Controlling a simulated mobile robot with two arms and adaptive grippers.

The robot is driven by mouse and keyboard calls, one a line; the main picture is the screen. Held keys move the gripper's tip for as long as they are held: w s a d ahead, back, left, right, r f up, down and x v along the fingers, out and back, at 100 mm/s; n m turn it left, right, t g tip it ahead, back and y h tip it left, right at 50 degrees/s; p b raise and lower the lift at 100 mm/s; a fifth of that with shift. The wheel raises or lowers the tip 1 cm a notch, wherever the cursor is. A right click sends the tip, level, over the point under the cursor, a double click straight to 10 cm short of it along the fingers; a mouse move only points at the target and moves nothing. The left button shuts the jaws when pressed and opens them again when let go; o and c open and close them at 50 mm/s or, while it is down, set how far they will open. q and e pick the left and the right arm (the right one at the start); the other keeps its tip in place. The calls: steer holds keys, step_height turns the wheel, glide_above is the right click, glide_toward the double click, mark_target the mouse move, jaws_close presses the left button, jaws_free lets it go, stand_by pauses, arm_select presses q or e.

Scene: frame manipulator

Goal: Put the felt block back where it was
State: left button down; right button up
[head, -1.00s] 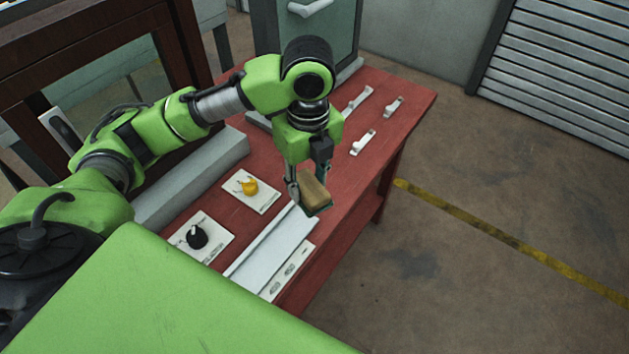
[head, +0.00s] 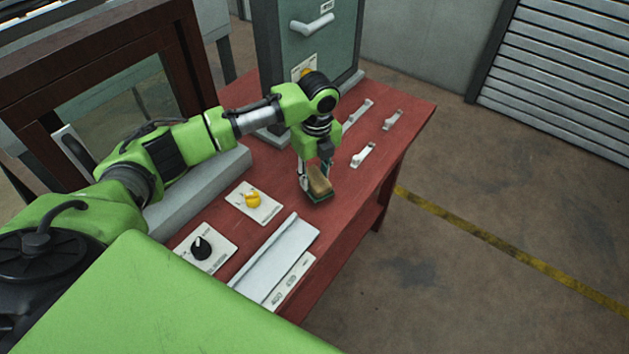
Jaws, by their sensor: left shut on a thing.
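The felt block (head: 318,182) has a tan wooden-looking top and a dark green underside. My left gripper (head: 314,175) is shut on it and points down over the red table (head: 349,213). The block is near the table's right edge, just beyond the upper end of the white tray. I cannot tell whether its underside touches the tabletop. My right gripper does not show.
A white tray (head: 280,250) lies along the front edge. Plates with a yellow knob (head: 252,199) and a black knob (head: 201,247) are left of it. White handles (head: 364,155) lie further back. A green cabinet (head: 333,50) stands behind. The tabletop right of the block is clear.

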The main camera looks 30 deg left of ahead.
mark_target(315, 175)
arm_select(q)
steer(key=shift+w+a+f, duration=0.1)
steer(key=shift+w+f, duration=0.1)
steer(key=shift+f, duration=0.05)
step_height(315, 175, down, 3)
steer(key=shift+r+p, duration=0.2)
steer(key=shift+p, duration=0.1)
steer(key=shift+f, duration=0.2)
steer(key=shift+f, duration=0.2)
steer(key=c, duration=1.5)
jaws_free()
steer(key=shift+o, duration=0.2)
steer(key=shift+r, duration=0.1)
steer(key=r, duration=0.4)
steer(key=r+b, duration=0.1)
steer(key=r, duration=0.3)
steer(key=r+b, duration=0.1)
steer(key=r, duration=0.3)
steer(key=shift+s+d+r, duration=0.1)
steer(key=shift+s+d, duration=0.05)
steer(key=shift+d, duration=0.1)
